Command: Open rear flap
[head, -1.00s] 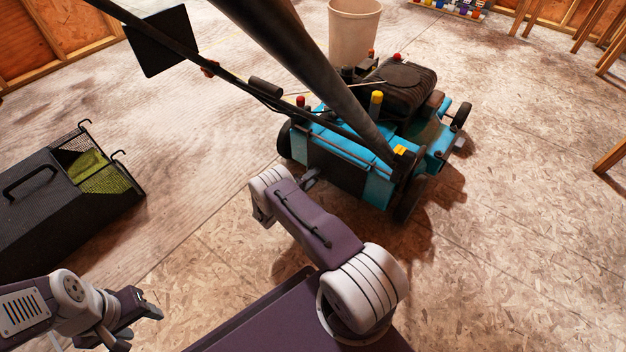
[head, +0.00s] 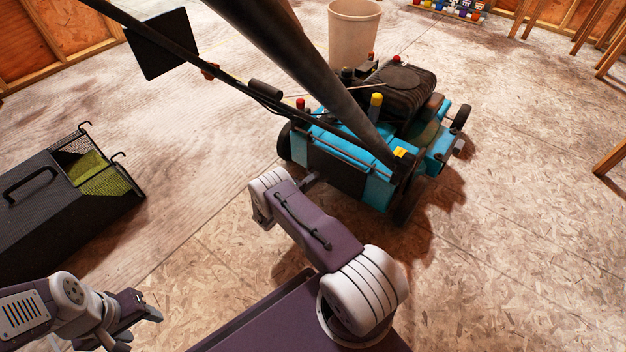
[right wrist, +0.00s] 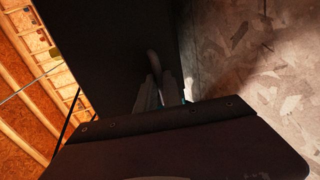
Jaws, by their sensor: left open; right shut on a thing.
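The blue mower (head: 385,130) stands on the floor with its rear toward me. Its dark rear flap (head: 338,174) is between blue side parts, below the handle. My right gripper (head: 310,180) is at the left part of the flap, its fingertips hard to make out. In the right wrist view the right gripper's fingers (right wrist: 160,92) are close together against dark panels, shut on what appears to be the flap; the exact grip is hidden. My left gripper (head: 142,330) is open and empty at the lower left, away from the mower.
The mower's thick dark handle tube (head: 310,75) crosses above my right forearm. A black grass catcher (head: 60,200) lies at the left. A beige bin (head: 353,32) stands behind the mower. The floor to the right is largely clear.

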